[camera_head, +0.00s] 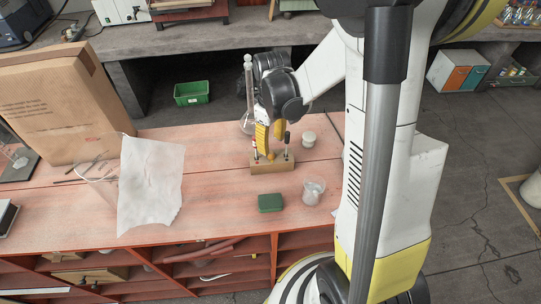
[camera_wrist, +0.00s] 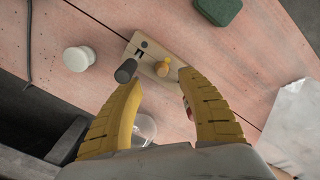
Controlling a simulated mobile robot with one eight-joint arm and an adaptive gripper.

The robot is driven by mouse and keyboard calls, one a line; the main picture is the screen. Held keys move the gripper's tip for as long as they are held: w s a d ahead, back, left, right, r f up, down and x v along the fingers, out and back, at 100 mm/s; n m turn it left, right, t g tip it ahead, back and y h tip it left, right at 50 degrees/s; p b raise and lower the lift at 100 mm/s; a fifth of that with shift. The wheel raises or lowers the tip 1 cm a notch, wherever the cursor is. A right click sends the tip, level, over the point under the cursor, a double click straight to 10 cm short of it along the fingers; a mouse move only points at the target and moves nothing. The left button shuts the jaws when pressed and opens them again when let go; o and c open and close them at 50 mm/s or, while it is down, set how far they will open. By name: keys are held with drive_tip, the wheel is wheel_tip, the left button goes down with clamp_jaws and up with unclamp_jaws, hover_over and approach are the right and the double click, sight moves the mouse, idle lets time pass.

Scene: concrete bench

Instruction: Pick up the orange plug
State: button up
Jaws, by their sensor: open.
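The orange plug (camera_wrist: 162,68) stands in a light wooden block (camera_wrist: 152,46) in the wrist view, between my fingertips and slightly beyond them. It also shows in the head view (camera_head: 271,156), partly hidden by my gripper. My gripper (camera_wrist: 157,80) has two yellow fingers spread apart with nothing between them; in the head view it hangs just above the block (camera_head: 272,166). A dark grey plug (camera_wrist: 125,71) is close to the left fingertip. A small red and white thing is mostly hidden behind the right finger.
A long-necked flask (camera_head: 248,88) stands behind the block. White paper (camera_head: 151,185) and a cardboard box (camera_head: 65,105) are left.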

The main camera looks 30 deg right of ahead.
sight(271, 152)
wheel_tip(271, 152, down, 5)
drive_tip(key=shift+s+a+b, duration=0.1)
drive_tip(key=shift+s+b, duration=0.05)
drive_tip(key=shift+b, duration=0.75)
drive_tip(key=c, duration=0.9)
drive_tip(key=shift+c, duration=0.2)
